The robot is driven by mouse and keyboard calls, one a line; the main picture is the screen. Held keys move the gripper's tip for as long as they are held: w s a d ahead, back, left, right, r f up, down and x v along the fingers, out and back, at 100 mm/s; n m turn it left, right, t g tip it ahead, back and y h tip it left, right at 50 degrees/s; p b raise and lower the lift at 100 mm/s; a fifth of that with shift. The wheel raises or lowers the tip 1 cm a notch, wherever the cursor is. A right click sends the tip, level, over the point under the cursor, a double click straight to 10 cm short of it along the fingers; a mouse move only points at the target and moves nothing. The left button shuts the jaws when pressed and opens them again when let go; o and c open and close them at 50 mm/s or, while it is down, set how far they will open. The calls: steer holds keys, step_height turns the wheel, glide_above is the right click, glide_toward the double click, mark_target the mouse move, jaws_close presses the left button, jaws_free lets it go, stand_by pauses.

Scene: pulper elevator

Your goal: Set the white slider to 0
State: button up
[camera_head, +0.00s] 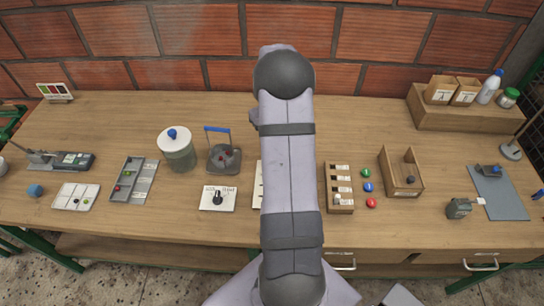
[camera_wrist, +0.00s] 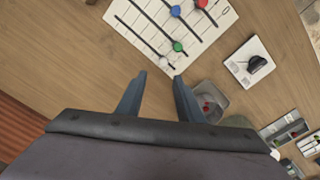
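A white slider panel (camera_wrist: 146,34) with dark parallel slots is at the top of the wrist view. In the head view my arm covers most of it, leaving a thin strip (camera_head: 257,186). The white slider knob (camera_wrist: 163,62) sits near the lower end of its slot, at the panel's near edge. Green (camera_wrist: 178,46), blue (camera_wrist: 175,10) and red (camera_wrist: 202,3) knobs sit on other slots. My gripper (camera_wrist: 160,76) is open and empty, its fingertips just short of the white knob in the picture. Scale markings are too small to read. My arm hides the gripper in the head view.
A rotary knob plate (camera_head: 218,198) and a grey device with a blue handle (camera_head: 223,157) stand left of the panel. A wooden switch box (camera_head: 340,188) stands right, with coloured buttons (camera_head: 367,187) beside it. Wood table around the panel's near edge is bare.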

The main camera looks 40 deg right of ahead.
steer(key=shift+s+a+f+n, duration=0.1)
steer(key=shift+s+a+n, duration=0.1)
steer(key=shift+n, duration=0.35)
steer(key=shift+s+a+n, duration=0.1)
steer(key=shift+s+n, duration=0.05)
steer(key=shift+n, duration=0.4)
steer(key=shift+f+p, duration=1.3)
steer(key=shift+f, duration=2.35)
jaws_close()
